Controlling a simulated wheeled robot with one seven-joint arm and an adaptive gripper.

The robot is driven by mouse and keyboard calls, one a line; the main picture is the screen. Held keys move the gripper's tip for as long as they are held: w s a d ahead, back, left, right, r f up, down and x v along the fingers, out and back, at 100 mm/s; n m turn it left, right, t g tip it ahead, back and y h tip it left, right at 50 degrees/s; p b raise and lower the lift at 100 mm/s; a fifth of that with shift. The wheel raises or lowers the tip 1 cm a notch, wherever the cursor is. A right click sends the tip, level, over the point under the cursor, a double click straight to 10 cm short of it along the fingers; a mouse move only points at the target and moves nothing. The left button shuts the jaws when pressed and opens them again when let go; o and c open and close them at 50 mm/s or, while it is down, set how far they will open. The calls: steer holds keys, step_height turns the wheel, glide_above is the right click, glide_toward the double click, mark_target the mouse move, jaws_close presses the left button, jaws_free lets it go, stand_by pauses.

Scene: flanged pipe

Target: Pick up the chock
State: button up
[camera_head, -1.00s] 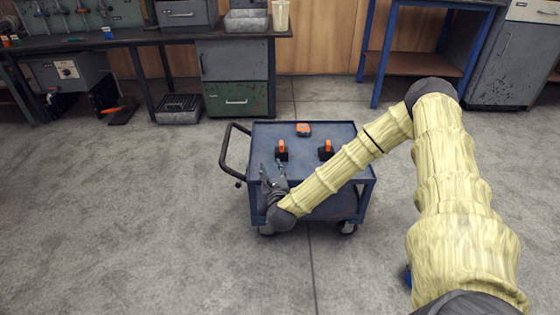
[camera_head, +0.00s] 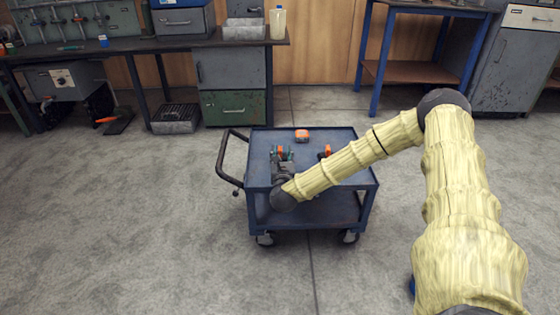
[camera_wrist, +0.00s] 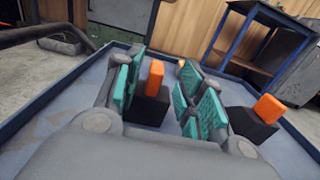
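Two black chocks with orange upright parts are on the blue cart's top (camera_head: 261,149). The left chock (camera_wrist: 151,108) shows between my open gripper's (camera_wrist: 165,95) green-padded fingers in the wrist view, its orange part upright. Its lower left and right sides are partly covered by the fingers, and I cannot tell whether they touch it. In the head view my gripper (camera_head: 282,154) covers most of this chock. The right chock (camera_wrist: 250,126) stands just right of my fingers; its orange part also shows in the head view (camera_head: 327,150), partly behind my arm.
An orange and dark item (camera_head: 302,136) lies at the back of the cart top. The cart has a raised rim and a black handle (camera_head: 224,160) at left. A workbench (camera_head: 150,40) and blue-legged table (camera_head: 420,70) stand behind.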

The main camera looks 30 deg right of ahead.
mark_target(280, 147)
steer(key=shift+a+b+x, duration=0.2)
steer(key=shift+b+x, duration=0.45)
steer(key=shift+x, duration=1.45)
steer(key=shift+w+r, duration=0.1)
jaws_close()
